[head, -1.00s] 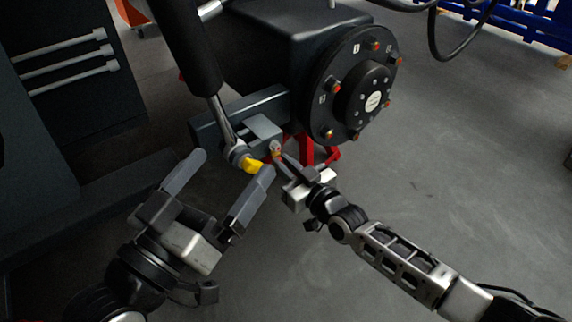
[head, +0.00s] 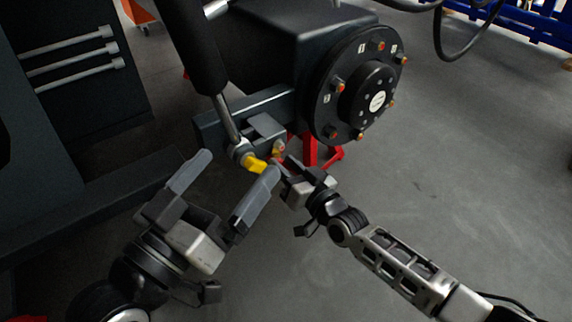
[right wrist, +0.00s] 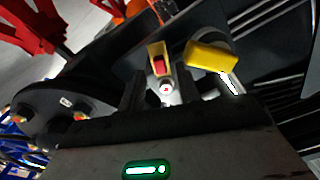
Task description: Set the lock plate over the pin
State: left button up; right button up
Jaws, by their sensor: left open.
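A yellow piece (head: 256,164) sits at the rod's eye end (head: 240,151), below a grey bracket (head: 266,126). The yellow piece also shows in the right wrist view (right wrist: 212,55). Beside it is a small orange-yellow tab with a red patch (right wrist: 158,62), above a silver round end with a red dot (right wrist: 166,91). I cannot tell which of these is the lock plate. My right gripper (right wrist: 163,92) has its dark fingers apart, one on each side of the silver end. My left gripper (head: 235,174) is open and empty, its right fingertip close in front of the yellow piece.
The black wheel hub (head: 350,88) with orange-tipped studs stands just right of the bracket. A red stand (head: 315,150) is beneath it. A dark cylinder (head: 188,50) comes down from above. Grey floor (head: 450,190) is clear at the right.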

jog(key=shift+a+r, duration=0.1)
jog(key=shift+a, duration=0.05)
jog(key=s+d+n+p, duration=0.4)
jog(key=s+d+p, duration=0.2)
jog(key=s+d, duration=0.5)
pick_arm(q)
notch_tip(320, 180, up, 26)
jog(key=p, duration=2)
jog(key=shift+r, duration=0.2)
pick_arm(e)
jog(key=s+r+m+h, duration=0.1)
jog(key=s+r+h, duration=0.1)
jog(key=r, duration=0.8)
jog(key=s+r+m+g+h, duration=0.1)
jog(key=s+r, duration=0.4)
jog(key=r, duration=0.6)
jog(key=shift+s+d+r+m+g+h, duration=0.15)
jog(key=shift+s+r+m+g+h, duration=0.15)
jog(key=shift+h, duration=0.3)
pick_arm(q)
jog(key=shift+c, duration=0.3)
pick_arm(e)
jog(key=shift+f, duration=0.1)
